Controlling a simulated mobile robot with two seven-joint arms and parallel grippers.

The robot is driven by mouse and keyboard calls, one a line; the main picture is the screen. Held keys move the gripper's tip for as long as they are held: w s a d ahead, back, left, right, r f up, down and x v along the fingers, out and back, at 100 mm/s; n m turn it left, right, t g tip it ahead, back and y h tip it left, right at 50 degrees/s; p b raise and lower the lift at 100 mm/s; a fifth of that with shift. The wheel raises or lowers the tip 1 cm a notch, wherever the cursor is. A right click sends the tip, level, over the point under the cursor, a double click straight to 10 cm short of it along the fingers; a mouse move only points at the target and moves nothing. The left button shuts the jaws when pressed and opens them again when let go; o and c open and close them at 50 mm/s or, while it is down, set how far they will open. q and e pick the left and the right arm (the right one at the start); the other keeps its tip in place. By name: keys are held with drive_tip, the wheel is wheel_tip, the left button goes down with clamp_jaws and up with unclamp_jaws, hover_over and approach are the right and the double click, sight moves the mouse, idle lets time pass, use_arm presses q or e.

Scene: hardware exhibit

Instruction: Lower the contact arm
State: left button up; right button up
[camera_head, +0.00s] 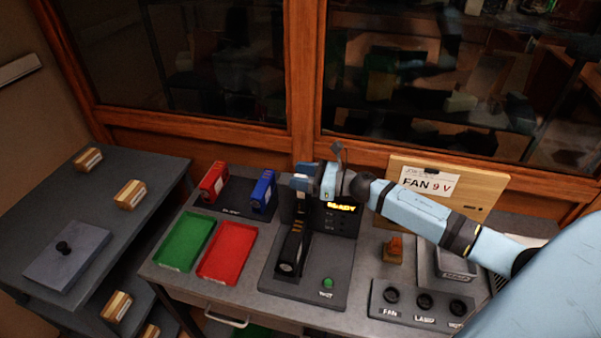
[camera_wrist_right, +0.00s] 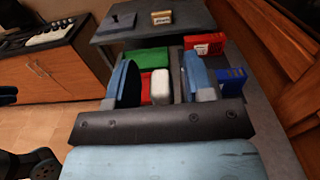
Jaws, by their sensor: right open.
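The contact arm (camera_head: 296,238) appears to be the black bar with yellow marks on the grey tester (camera_head: 323,272); its upper end is partly hidden by my right gripper. My right gripper (camera_head: 306,180) is at the top of the tester, beside the lit READY display (camera_head: 342,207). Its jaws are open. In the right wrist view, a pale rounded block (camera_wrist_right: 160,84) shows between the two blue fingers of my right gripper (camera_wrist_right: 160,80), with gaps visible. I cannot tell whether this block is the arm's handle. My left gripper is not in view.
Green (camera_head: 184,242) and red (camera_head: 227,252) trays lie left of the tester. Red (camera_head: 214,182) and blue (camera_head: 263,191) blocks stand behind them. A knob panel (camera_head: 422,304) and an orange-brown piece (camera_head: 393,250) are on the right. A FAN 9 V board (camera_head: 440,187) stands behind.

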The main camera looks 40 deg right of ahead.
clamp_jaws()
idle(0.3)
